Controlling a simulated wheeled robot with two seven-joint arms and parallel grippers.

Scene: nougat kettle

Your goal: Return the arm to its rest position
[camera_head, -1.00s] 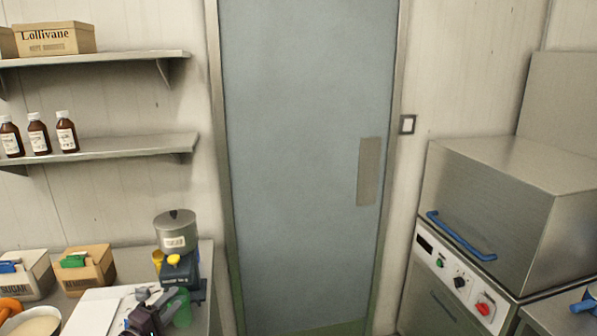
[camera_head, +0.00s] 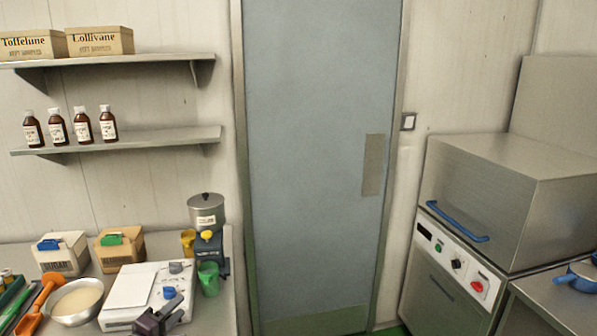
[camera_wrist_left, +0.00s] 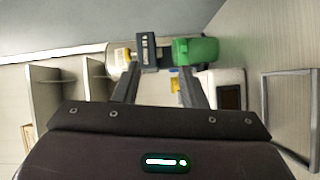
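My left gripper (camera_head: 163,313) is at the bottom of the head view, in front of the front right part of the white scale (camera_head: 128,302). In the left wrist view my left gripper (camera_wrist_left: 157,82) has its two fingers apart with nothing held between them. Beyond the fingertips are a green cup (camera_wrist_left: 196,51) and a dark blue machine (camera_wrist_left: 147,50). In the head view the green cup (camera_head: 208,279) stands upright, apart from the gripper. My right gripper is in neither view.
A steel bowl (camera_head: 77,309), an orange scoop (camera_head: 38,303), a sugar box (camera_head: 62,262) and a green-handled box (camera_head: 119,257) crowd the counter. The machine (camera_head: 208,243) stands behind the cup. Shelves hang above. A blue-handled steel unit (camera_head: 478,217) stands right, beyond the door (camera_head: 312,160).

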